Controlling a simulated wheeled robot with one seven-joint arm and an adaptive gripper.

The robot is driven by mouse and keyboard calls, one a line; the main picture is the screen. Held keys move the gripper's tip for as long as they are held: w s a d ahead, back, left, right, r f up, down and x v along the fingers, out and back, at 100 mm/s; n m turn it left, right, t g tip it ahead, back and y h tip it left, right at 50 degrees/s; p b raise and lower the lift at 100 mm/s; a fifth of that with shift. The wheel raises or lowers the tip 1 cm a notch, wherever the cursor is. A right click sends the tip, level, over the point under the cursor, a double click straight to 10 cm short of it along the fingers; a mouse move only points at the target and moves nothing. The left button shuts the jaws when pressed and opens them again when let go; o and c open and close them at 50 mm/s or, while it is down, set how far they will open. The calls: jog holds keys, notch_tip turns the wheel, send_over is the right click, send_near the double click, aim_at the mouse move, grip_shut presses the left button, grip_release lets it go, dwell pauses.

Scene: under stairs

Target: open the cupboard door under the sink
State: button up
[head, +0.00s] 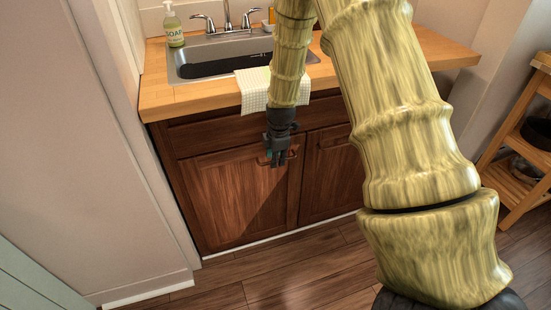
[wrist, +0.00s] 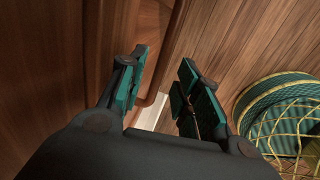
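The brown wooden cupboard (head: 245,185) stands under the sink (head: 225,60). Its left door (head: 225,195) and right door (head: 328,175) look shut, flush with the front. My gripper (head: 277,160) is at the upper right part of the left door, in front of its handle (head: 291,155), partly hiding it. In the wrist view my gripper's teal-padded fingers (wrist: 160,95) are apart. A curved copper-brown bar, apparently the handle (wrist: 149,112), shows in the gap beside the left finger; I cannot tell whether they touch.
A checked towel (head: 254,90) hangs over the counter edge (head: 185,100). A soap bottle (head: 173,28) stands by the sink. A wooden shelf (head: 520,150) is at the right. A teal basket with yellow netting (wrist: 285,115) shows in the wrist view. The floor (head: 290,270) before the left door looks clear.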

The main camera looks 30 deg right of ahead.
jog(key=shift+w+f, duration=0.1)
jog(key=shift+f, duration=0.3)
grip_shut()
